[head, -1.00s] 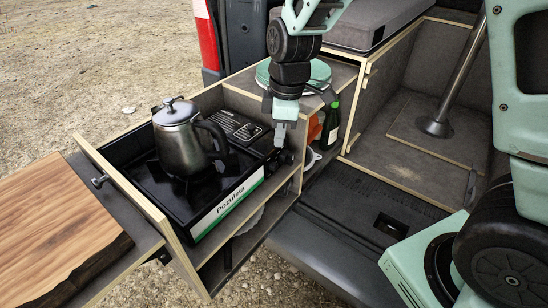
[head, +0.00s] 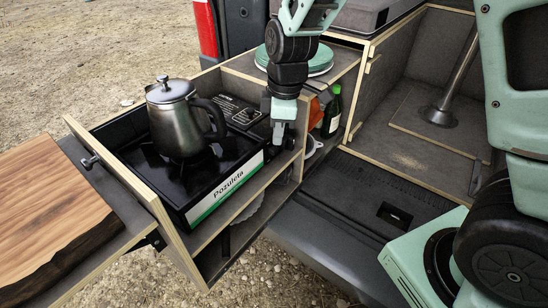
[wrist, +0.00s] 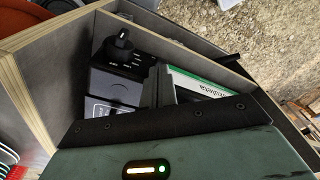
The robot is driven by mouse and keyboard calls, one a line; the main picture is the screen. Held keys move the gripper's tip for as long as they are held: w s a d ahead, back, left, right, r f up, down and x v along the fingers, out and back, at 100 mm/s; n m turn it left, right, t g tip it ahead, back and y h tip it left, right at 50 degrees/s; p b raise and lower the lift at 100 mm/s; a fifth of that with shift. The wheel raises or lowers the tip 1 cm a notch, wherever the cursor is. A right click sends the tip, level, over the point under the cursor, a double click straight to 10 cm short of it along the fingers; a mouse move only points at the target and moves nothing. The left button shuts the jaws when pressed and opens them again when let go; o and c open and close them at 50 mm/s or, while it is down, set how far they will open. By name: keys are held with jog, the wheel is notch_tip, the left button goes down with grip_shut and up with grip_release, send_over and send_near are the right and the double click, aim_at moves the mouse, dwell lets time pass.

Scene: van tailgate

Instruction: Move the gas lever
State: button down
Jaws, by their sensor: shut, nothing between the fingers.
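The black camping stove (head: 228,183) with a white-and-green "Pozuleta" front sits in the pulled-out wooden drawer. In the wrist view its control panel carries a black knob (wrist: 122,39) with small white markings. I cannot tell for certain which part is the gas lever. In the head view my gripper hides the panel's right end. My gripper (head: 279,133) points down at the stove's right end. Its fingers (wrist: 160,84) are shut with nothing between them, close beside the panel and right of the knob in the wrist view. Contact cannot be told.
A steel kettle (head: 178,122) stands on the stove, left of my gripper. The drawer's wooden wall (head: 137,190) encloses the stove. A green bottle (head: 332,112) and a green round lid-like item (head: 312,62) are to the right and behind. A wooden board (head: 45,220) lies at left.

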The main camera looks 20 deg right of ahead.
aim_at(277, 149)
jog(key=shift+a+f+b, duration=0.1)
jog(key=shift+f+b, duration=0.35)
jog(key=shift+f, duration=0.55)
notch_tip(277, 149, down, 2)
jog(key=shift+f+b, duration=0.15)
jog(key=shift+b, duration=0.7)
jog(key=shift+r, duration=0.25)
jog(key=d, duration=0.1)
jog(key=s+d+r, duration=0.1)
jog(key=shift+d+p, duration=0.3)
jog(key=shift+d, duration=0.05)
notch_tip(277, 149, up, 17)
jog(key=d+p, duration=0.1)
jog(key=shift+s+d+r, duration=0.15)
jog(key=shift+s+d, duration=0.2)
